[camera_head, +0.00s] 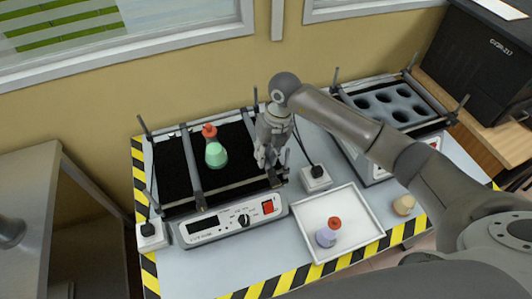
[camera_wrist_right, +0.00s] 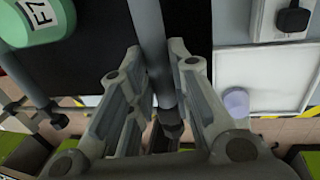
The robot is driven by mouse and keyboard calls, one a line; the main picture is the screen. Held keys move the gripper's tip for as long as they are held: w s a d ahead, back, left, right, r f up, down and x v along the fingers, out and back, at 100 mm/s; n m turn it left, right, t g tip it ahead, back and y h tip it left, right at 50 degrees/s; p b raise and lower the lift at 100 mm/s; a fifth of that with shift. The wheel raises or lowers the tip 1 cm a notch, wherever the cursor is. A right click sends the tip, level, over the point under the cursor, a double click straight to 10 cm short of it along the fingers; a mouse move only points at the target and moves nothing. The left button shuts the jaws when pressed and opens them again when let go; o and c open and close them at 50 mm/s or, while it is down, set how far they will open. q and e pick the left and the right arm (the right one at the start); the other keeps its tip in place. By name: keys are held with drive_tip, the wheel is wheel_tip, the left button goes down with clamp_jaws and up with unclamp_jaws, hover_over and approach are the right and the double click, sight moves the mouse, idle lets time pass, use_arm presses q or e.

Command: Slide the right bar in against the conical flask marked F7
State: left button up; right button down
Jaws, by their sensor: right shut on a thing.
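The conical flask marked F7 (camera_head: 215,154) has green contents and a red cap, and stands on the black mat of the left shaker (camera_head: 232,222). Its label and green body also show at the top left of the right wrist view (camera_wrist_right: 40,22). A left bar (camera_head: 193,165) runs along the flask's left side. The right bar (camera_wrist_right: 149,35) passes between the fingers of my right gripper (camera_wrist_right: 150,62), which is shut on it. In the head view my right gripper (camera_head: 268,155) covers much of this bar. Black mat shows between the flask and the right bar. My left gripper is out of view.
A white tray (camera_head: 300,225) in front right holds a small flask with purple contents and a red cap (camera_head: 328,233). A second shaker with round dark wells (camera_head: 385,105) stands at the right. Power sockets (camera_head: 316,178) sit near the shakers. Upright posts rise at the shaker's corners.

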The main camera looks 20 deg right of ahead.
drive_tip(key=a+b, duration=0.3)
drive_tip(key=a, duration=0.9)
drive_tip(key=shift+s, duration=0.15)
drive_tip(key=shift+d, duration=0.1)
drive_tip(key=c, duration=1.3)
unclamp_jaws()
drive_tip(key=r, duration=0.4)
drive_tip(key=d+r, duration=0.1)
drive_tip(key=r, duration=0.3)
drive_tip(key=d+r, duration=0.1)
drive_tip(key=r, duration=0.3)
drive_tip(key=shift+d, duration=0.15)
